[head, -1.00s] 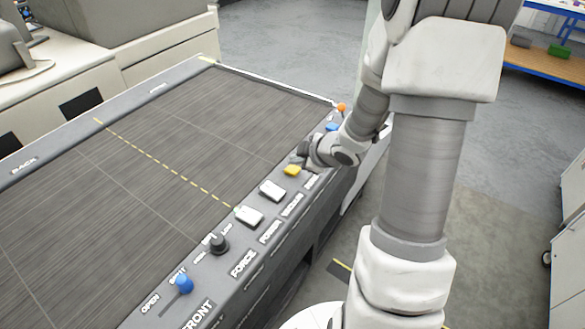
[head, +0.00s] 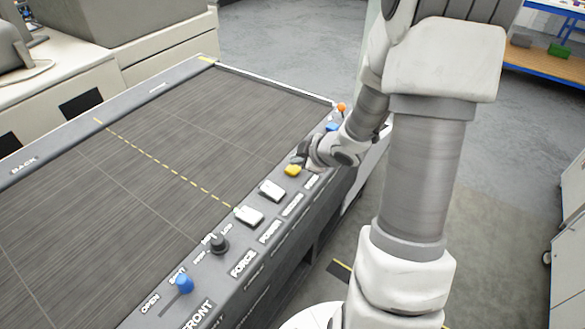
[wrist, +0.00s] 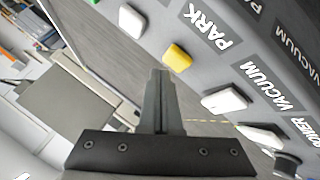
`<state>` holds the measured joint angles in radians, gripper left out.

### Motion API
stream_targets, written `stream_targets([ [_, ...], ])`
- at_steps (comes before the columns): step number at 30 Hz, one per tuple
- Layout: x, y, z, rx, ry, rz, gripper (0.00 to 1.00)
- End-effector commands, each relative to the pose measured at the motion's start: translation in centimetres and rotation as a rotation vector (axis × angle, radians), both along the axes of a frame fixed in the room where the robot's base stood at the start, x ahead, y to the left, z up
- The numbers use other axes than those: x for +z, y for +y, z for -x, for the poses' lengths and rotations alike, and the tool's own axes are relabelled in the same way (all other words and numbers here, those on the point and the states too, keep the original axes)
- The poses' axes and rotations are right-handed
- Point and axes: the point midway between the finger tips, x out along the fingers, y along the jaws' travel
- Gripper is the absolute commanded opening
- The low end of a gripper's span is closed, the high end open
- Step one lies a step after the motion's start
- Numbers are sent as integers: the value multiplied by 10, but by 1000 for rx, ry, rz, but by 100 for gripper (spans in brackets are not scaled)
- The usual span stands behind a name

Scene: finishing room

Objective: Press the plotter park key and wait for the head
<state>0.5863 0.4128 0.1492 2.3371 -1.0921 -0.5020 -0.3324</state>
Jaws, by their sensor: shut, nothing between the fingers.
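The park key is a yellow key (head: 292,170) on the plotter's front control strip, beside the PARK label. It also shows in the wrist view (wrist: 177,57), just beyond and to the right of my fingertips. My gripper (wrist: 160,73) is shut and empty, its fingers together. In the head view my gripper (head: 301,160) is close to the key on its far side. A small gap seems to lie between fingertips and key, but I cannot tell the height. The plotter bed (head: 130,170) is dark and flat with a yellow dashed line. I cannot make out a plotter head on it.
White keys (head: 272,190) and (head: 249,215) for vacuum and power, a black force knob (head: 218,243) and a blue slider knob (head: 184,284) share the strip. Another white key (wrist: 131,21) shows beyond the yellow one. An orange-tipped part (head: 341,107) stands at the far corner.

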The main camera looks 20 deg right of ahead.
Motion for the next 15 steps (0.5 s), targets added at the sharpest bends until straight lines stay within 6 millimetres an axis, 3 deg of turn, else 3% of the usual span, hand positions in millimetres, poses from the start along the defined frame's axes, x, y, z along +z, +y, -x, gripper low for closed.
stream_targets([
  [15, -8, 0, 0, 0, 0, 0, 0],
])
